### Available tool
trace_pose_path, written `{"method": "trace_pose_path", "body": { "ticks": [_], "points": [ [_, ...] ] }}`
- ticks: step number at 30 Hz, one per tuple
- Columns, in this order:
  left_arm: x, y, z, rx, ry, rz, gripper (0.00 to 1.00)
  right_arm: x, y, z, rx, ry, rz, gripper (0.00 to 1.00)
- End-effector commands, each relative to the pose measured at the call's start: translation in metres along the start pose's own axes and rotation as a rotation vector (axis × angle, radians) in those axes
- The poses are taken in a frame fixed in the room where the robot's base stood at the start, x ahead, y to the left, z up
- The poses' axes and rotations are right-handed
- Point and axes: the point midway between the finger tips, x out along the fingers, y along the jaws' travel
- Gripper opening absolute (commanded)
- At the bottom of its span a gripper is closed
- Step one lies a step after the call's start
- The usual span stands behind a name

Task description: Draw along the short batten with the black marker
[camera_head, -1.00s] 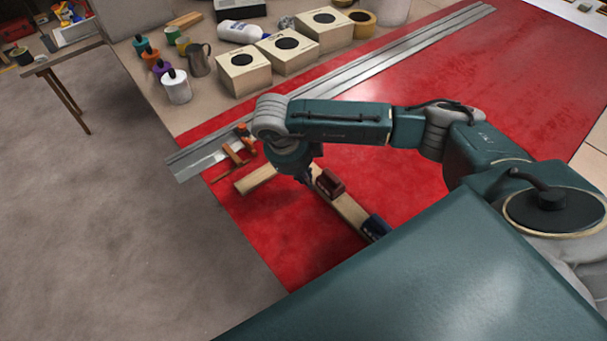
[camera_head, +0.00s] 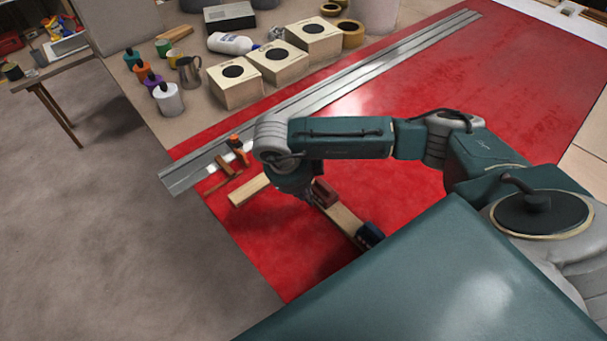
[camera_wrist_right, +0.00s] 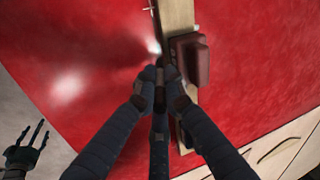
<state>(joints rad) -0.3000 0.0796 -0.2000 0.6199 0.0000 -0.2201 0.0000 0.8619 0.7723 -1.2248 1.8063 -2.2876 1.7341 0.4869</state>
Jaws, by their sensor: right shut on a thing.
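The pale wooden batten (camera_head: 345,221) lies on the red sheet (camera_head: 450,95), with a maroon block (camera_head: 324,192) and a dark blue block (camera_head: 370,235) on it. My right gripper (camera_head: 303,190) is low beside the batten near the maroon block. In the right wrist view, my right gripper (camera_wrist_right: 160,80) has its fingers drawn together beside the batten (camera_wrist_right: 178,15) and the maroon block (camera_wrist_right: 190,58). The fingers mostly hide what they hold; the black marker cannot be made out clearly. My left gripper (camera_wrist_right: 25,150) shows spread fingers at the lower left there.
Another wood strip (camera_head: 249,190) lies left of my right gripper. Long metal strips (camera_head: 330,92) cross the sheet, with an orange clamp (camera_head: 237,145) at their near end. Wooden boxes (camera_head: 277,62) and paint bottles (camera_head: 168,99) stand behind. The sheet at right is clear.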

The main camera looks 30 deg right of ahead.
Motion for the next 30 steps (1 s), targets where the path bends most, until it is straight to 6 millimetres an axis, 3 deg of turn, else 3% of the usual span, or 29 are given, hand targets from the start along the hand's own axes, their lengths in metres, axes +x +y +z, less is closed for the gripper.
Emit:
{"method": "trace_pose_path", "body": {
  "ticks": [30],
  "points": [
    [-0.003, 0.0, -0.001, 0.0, 0.001, 0.0, 0.66, 0.0, 0.009, -0.027, 0.0, 0.0, 0.0, 0.0]
  ]
}}
